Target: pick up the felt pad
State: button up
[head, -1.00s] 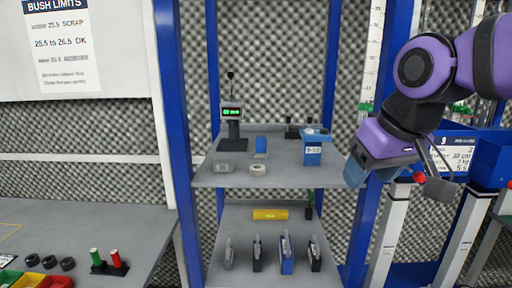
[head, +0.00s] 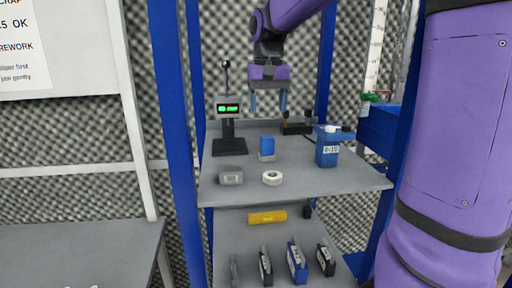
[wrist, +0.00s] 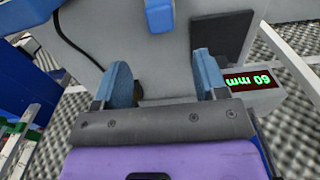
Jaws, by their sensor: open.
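A small upright blue block with a pale lower part (head: 266,148) stands on the upper shelf. It may be the felt pad; I cannot be sure. It also shows at the top edge of the wrist view, partly cut off (wrist: 160,16). My gripper (head: 268,104) points down above the back of the shelf, higher than the block and apart from it. Its two blue fingers are spread with nothing between them, as the wrist view also shows (wrist: 162,78).
On the grey upper shelf (head: 290,188) are a display stand (head: 229,130) at left, a grey block (head: 230,175), a white ring (head: 272,178), a blue labelled container (head: 327,150) and a dark item (head: 297,128) behind. Blue posts flank the shelf. A yellow roll (head: 267,217) lies below.

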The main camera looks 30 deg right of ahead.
aim_at(267, 136)
notch_tip(267, 136, down, 5)
jog(key=shift+a+f, duration=0.1)
jog(key=f, duration=0.3)
jog(key=s+f, duration=0.1)
jog(key=shift+s+a+f, duration=0.1)
jog(key=shift+a+f, duration=0.1)
jog(key=shift+a, duration=0.1)
jog(key=shift+f, duration=0.45)
jog(key=c, duration=1)
jog(key=shift+r, duration=0.2)
